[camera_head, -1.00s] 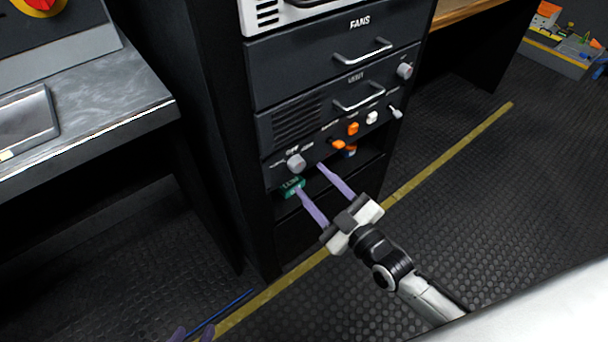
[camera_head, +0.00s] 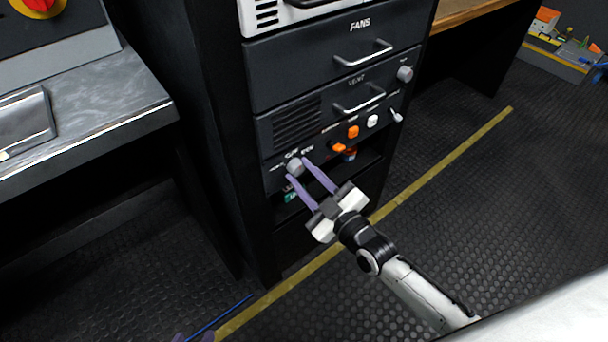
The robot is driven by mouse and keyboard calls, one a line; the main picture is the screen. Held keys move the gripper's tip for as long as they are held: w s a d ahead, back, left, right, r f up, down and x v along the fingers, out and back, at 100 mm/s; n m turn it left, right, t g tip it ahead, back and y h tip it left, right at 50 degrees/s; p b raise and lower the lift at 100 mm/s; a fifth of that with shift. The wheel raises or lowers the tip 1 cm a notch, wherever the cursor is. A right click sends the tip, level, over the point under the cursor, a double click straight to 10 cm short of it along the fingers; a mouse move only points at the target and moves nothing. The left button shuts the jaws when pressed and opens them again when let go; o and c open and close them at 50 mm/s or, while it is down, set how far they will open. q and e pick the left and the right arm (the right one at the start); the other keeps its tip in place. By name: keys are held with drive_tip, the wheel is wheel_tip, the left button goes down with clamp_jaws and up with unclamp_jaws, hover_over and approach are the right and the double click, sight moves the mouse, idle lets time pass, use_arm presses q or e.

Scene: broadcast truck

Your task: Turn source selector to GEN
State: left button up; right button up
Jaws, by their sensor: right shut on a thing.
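The source selector is a round grey knob (camera_head: 295,165) at the lower left of the rack's control panel. My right gripper (camera_head: 297,168) reaches up from the lower right. Its two purple fingers are closed on the knob, one on each side, and partly cover its lower edge. Of my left gripper (camera_head: 193,337), only purple fingertips show at the bottom edge of the view; the rest is out of frame.
Right of the knob are orange switches (camera_head: 353,132), a white switch (camera_head: 372,121) and a metal toggle (camera_head: 396,115). Drawer handles (camera_head: 363,53) stick out above. A green item (camera_head: 290,197) lies in the dark shelf below. A grey desk (camera_head: 90,115) stands at left.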

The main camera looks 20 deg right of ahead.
drive_tip(key=shift+m, duration=0.3)
drive_tip(key=shift+r+m+p, duration=0.1)
drive_tip(key=shift+m+p, duration=0.4)
drive_tip(key=shift+p, duration=0.05)
drive_tip(key=shift+m+p, duration=0.55)
drive_tip(key=shift+m, duration=0.65)
drive_tip(key=m+p, duration=0.1)
drive_tip(key=m, duration=0.2)
drive_tip(key=shift+m, duration=0.3)
use_arm(q)
drive_tip(key=shift+s+a+r+g, duration=0.1)
drive_tip(key=shift+a+r+g, duration=0.2)
drive_tip(key=shift+r, duration=0.15)
use_arm(e)
drive_tip(key=shift+d+m+g, duration=0.1)
drive_tip(key=shift+m+g, duration=0.2)
drive_tip(key=shift+m, duration=1.7)
use_arm(q)
drive_tip(key=shift+r, duration=0.25)
use_arm(e)
drive_tip(key=o, duration=1.1)
drive_tip(key=shift+c, duration=0.2)
